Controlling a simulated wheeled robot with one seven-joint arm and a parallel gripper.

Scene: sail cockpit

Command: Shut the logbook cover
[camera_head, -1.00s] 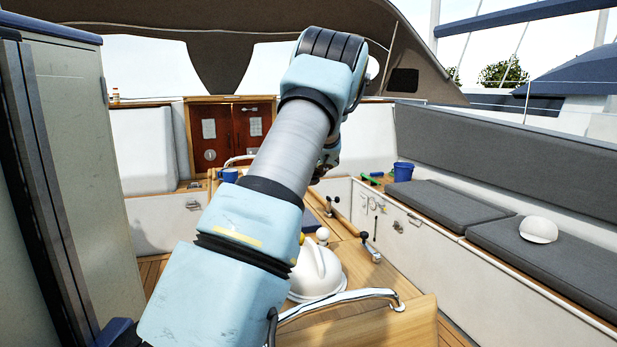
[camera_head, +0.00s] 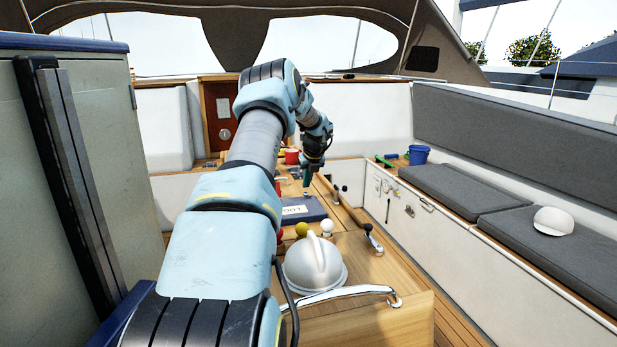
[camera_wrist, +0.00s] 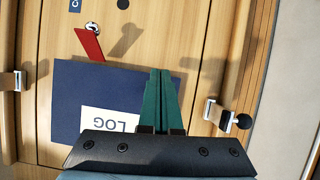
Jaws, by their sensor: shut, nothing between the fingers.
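The logbook is a dark blue book with a white LOG label on its upward-facing cover (camera_head: 307,203). It lies on the wooden table in the head view, partly hidden by my arm. In the wrist view the cover (camera_wrist: 75,90) fills the left middle, label up, with no pages showing. It looks flat or nearly flat; I cannot tell whether it is fully down. My gripper (camera_head: 306,184) hangs over the far right side of the book. Its green fingers (camera_wrist: 163,74) are together and empty, over the cover's right edge in the wrist view. Contact is unclear.
A red piece (camera_wrist: 90,44) lies by the book's edge in the wrist view. A red mug (camera_head: 292,156) stands behind. Yellow (camera_head: 301,229) and white (camera_head: 326,226) knobs and a pale dome (camera_head: 314,266) are in front. A blue bucket (camera_head: 418,154) sits on the right bench.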

